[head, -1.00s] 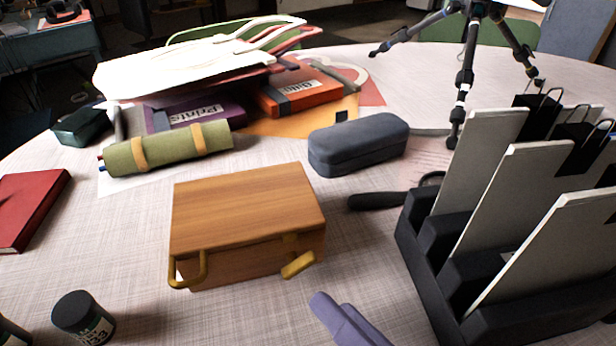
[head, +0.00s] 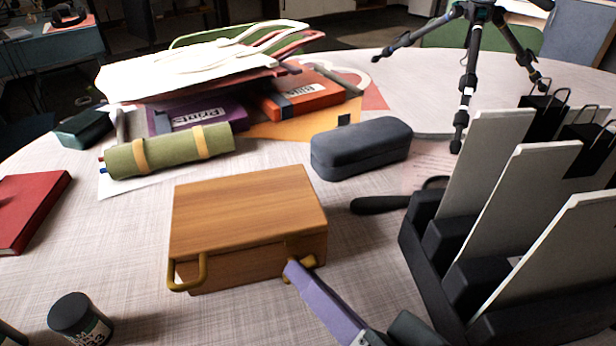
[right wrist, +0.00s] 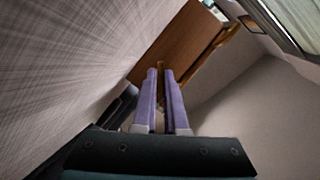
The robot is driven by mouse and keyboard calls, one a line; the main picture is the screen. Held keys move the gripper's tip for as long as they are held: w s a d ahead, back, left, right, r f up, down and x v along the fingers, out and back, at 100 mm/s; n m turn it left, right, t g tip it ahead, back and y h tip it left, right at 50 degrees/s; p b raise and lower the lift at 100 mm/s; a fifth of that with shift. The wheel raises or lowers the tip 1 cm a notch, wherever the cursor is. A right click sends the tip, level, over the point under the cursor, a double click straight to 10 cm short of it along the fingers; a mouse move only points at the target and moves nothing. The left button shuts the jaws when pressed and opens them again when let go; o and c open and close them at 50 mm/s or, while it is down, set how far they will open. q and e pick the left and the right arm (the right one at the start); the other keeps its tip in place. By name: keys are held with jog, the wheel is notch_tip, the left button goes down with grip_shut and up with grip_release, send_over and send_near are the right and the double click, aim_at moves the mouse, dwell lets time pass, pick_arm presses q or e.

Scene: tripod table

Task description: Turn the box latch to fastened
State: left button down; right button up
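A wooden box (head: 245,205) stands on the table, its lid down. A brass handle (head: 190,272) is at the left of its front. The brass box latch (head: 308,262) is at the front right, partly hidden by my right gripper (head: 292,268). That gripper has purple fingers and reaches in from the lower right. In the right wrist view its fingertips (right wrist: 160,72) are close together at the box (right wrist: 175,42), with a bit of brass between them. They appear shut on the latch.
A black rack (head: 440,275) with upright white boards stands close on the right. A grey case (head: 362,148) and a dark-handled object (head: 380,204) lie behind the box. A dark jar (head: 80,318) is at front left.

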grip_shut()
jog(key=shift+r+p, duration=0.2)
jog(key=shift+p, duration=0.4)
jog(key=n+h+p, duration=0.1)
jog(key=p, duration=0.1)
jog(key=n+h+p, duration=0.1)
jog(key=p, duration=0.2)
jog(key=n+p, duration=0.2)
jog(key=shift+a+r+h+p, duration=0.25)
jog(key=shift+a+h+p, duration=0.05)
jog(key=shift+h+p, duration=0.1)
jog(key=shift+s+a+f+n+h+p, duration=0.1)
jog(key=shift+n+h+p, duration=0.4)
jog(key=shift+n+p, duration=0.3)
jog(key=shift+a+f+n+h+p, duration=0.1)
jog(key=shift+n+h+p, duration=0.25)
jog(key=shift+n+h, duration=0.5)
jog(key=shift+n, duration=0.25)
